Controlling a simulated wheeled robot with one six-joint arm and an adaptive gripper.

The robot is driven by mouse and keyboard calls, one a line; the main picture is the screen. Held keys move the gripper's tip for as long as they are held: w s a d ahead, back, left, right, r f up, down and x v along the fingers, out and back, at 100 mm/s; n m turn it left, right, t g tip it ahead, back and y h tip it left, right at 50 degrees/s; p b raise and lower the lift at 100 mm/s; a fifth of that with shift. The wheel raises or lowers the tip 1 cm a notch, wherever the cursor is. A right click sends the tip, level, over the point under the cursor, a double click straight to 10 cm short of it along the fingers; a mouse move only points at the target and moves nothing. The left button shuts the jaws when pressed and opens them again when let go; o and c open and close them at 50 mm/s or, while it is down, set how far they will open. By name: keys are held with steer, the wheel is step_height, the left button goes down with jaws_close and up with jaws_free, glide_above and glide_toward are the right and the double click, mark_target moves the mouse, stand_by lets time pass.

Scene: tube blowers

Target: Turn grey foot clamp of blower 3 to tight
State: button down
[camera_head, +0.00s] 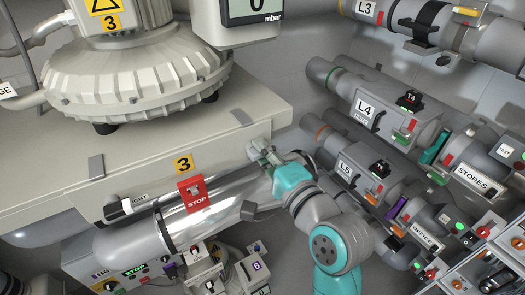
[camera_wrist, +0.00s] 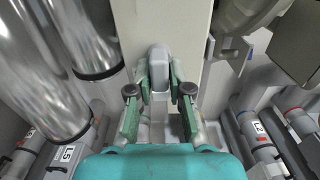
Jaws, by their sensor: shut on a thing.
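Blower 3 (camera_head: 135,70) is a large grey ribbed machine on a pale plinth (camera_head: 60,170), with a yellow label 3. The grey foot clamp (camera_wrist: 160,57) is a rounded grey lever at the plinth's edge. In the wrist view my gripper (camera_wrist: 160,82) has its green-padded fingers on both sides of it, shut on it. In the head view my gripper (camera_head: 262,153) is at the plinth's right corner, and its jaws and the clamp are small and partly hidden there. I cannot read the clamp's setting.
Labelled pipes L4 (camera_head: 365,108) and L5 (camera_head: 345,168) lie to the right. A control box (camera_head: 250,270) stands at the bottom.

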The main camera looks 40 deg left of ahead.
stand_by(0.3)
steer(key=c, duration=1.1)
jaws_free()
steer(key=shift+d, duration=0.1)
steer(key=v, duration=1.2)
steer(key=shift+f, duration=0.1)
